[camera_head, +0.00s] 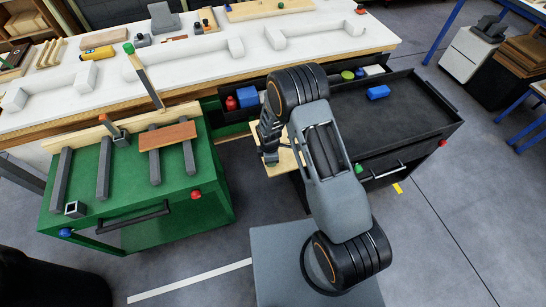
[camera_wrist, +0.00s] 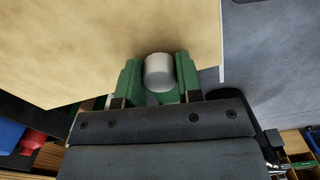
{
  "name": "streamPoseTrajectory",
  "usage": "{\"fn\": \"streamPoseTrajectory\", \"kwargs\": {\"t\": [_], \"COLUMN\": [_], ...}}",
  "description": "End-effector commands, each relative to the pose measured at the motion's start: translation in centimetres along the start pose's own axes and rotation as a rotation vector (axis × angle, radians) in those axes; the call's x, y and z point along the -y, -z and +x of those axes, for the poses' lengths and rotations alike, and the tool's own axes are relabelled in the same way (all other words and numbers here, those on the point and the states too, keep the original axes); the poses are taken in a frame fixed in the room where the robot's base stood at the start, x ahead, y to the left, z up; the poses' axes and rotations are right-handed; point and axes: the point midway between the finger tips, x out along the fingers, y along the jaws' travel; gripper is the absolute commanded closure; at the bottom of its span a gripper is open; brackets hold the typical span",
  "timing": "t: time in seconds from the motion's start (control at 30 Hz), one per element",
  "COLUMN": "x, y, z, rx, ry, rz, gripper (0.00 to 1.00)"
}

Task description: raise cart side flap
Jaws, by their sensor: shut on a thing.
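A pale wooden flap (camera_head: 284,164) shows at the left side of the black cart (camera_head: 415,110), partly hidden behind my arm. In the wrist view the flap (camera_wrist: 110,45) fills the upper left and middle, with a short silver knob (camera_wrist: 159,72) on its face. My gripper (camera_wrist: 160,80) has its two green fingers on either side of the knob and is shut on it. In the head view my gripper (camera_head: 271,158) is at the flap, mostly hidden by my wrist. I cannot tell the flap's exact tilt.
A green cart (camera_head: 150,235) with dark bars and a reddish-brown board stands at left. A white-topped workbench (camera_head: 200,50) runs behind. The black cart's top holds a blue block (camera_head: 378,92) and several small items. Grey floor is open at the right front.

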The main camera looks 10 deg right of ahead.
Motion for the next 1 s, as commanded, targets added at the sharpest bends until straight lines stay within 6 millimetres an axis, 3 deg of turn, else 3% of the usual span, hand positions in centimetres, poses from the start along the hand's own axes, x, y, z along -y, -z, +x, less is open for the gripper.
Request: {"fn": "streamPoseTrajectory", "kwargs": {"t": [0.3,0.33,0.57,0.87,1.0], "x": [-0.2,-0.2,-0.1,-0.1,-0.2], "y": [0.1,0.1,0.0,-0.1,0.0], "z": [0.0,0.0,0.0,-0.2,-1.8], "rx": [-0.003,-0.003,-0.002,-0.001,-0.002], "ry": [-0.007,-0.007,-0.003,-0.001,-0.005], "rz": [0.001,0.002,0.003,0.004,0.004], "gripper": [1.00,0.64,0.42,0.41,0.41]}}
